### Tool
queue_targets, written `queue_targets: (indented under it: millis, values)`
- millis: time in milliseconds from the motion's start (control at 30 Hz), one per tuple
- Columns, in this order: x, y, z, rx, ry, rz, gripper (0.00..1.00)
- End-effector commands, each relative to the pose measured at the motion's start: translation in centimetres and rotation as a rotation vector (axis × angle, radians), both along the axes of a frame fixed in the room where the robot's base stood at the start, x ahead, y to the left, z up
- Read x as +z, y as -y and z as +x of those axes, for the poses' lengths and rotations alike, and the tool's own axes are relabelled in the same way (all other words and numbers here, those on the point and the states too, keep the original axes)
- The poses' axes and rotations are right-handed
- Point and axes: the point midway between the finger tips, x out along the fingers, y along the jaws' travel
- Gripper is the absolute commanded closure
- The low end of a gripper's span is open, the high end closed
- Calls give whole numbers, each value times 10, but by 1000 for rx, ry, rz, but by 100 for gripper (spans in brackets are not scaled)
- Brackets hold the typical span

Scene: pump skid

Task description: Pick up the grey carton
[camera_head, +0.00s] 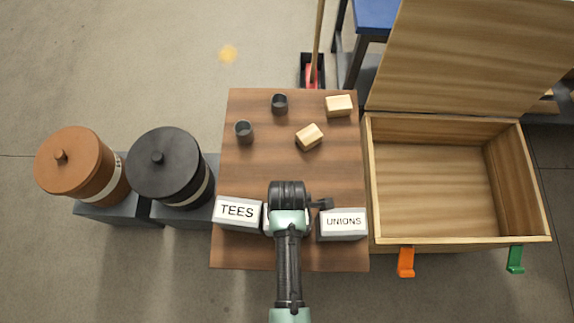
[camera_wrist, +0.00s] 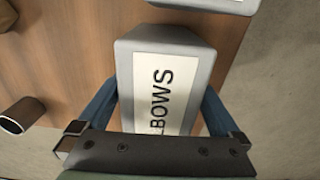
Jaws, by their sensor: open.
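A grey carton (camera_wrist: 160,75) with a white label, its letters partly hidden and reading like "ELBOWS", fills the middle of the wrist view. My gripper (camera_wrist: 160,88) is open, with one blue finger on each side of this carton. I cannot tell whether the fingers touch it. The gripper's dark bar hides the carton's near end. In the head view my arm and hand cover nearly all of it, between the grey carton marked TEES (camera_head: 238,212) and the grey carton marked UNIONS (camera_head: 342,223) on the wooden table (camera_head: 255,170).
Two dark cups (camera_head: 279,104) and two wooden blocks (camera_head: 339,105) stand farther back on the table. A wooden chest (camera_head: 383,190) with its lid raised is at the right. A brown drum (camera_head: 80,163) and a black drum (camera_head: 165,166) stand at the left.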

Motion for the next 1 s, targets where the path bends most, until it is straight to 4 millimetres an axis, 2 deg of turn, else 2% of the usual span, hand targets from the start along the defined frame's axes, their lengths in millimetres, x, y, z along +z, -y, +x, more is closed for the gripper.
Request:
queue_targets:
  millis: [100, 300, 367, 867, 1000]
  values:
    - [-8, 0, 0, 0, 0, 0, 0]
    - [-8, 0, 0, 0, 1, 0, 0]
    - [-8, 0, 0, 0, 1, 0, 9]
    - [-8, 0, 0, 0, 1, 0, 99]
    - [-7, 0, 1, 0, 3, 0, 100]
